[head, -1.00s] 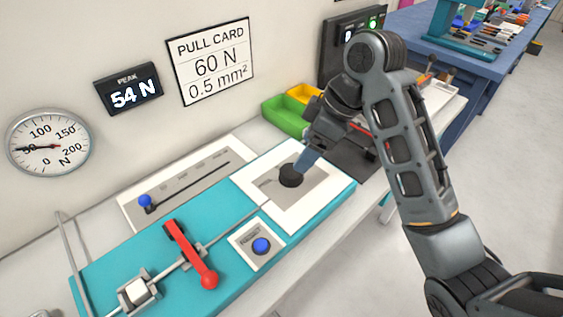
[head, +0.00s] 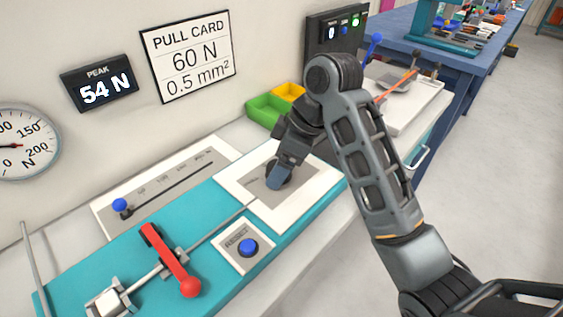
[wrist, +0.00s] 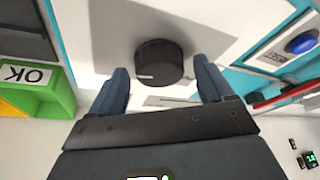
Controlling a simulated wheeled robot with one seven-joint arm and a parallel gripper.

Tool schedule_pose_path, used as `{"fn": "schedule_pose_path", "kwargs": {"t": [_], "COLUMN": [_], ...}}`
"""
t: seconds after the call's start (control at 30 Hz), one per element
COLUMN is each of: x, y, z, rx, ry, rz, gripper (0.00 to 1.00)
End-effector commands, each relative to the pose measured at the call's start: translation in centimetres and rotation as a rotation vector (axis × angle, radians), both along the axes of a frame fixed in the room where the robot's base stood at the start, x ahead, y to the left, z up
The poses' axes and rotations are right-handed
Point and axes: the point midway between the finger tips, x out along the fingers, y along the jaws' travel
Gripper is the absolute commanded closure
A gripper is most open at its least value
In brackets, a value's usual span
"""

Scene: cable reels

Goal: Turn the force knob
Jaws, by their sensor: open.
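The force knob (wrist: 160,62) is a round black knob with a pale pointer line on a grey and white panel, plain in the wrist view. My gripper (wrist: 165,78) is open, with one blue-grey finger on each side of the knob; gaps show between fingers and knob. In the head view my gripper (head: 278,178) is over the panel and hides much of the knob (head: 286,168). The peak display (head: 97,86) reads 54 N. The pull card (head: 187,55) reads 60 N, 0.5 mm².
A red lever (head: 170,260), a blue reset button (head: 247,247) and a slider with a blue knob (head: 120,205) sit near the panel. Green and yellow bins (head: 268,108) stand behind it. A dial gauge (head: 22,143) is on the wall.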

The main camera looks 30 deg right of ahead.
Motion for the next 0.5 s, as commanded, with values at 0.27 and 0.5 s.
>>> {"fn": "schedule_pose_path", "kwargs": {"t": [0.27,0.5], "x": [-0.01,-0.02], "y": [0.0,0.01], "z": [0.0,0.0], "rx": [0.0,0.0], "ry": [0.0,0.0], "rz": [0.0,0.0], "gripper": [0.45,0.68]}}
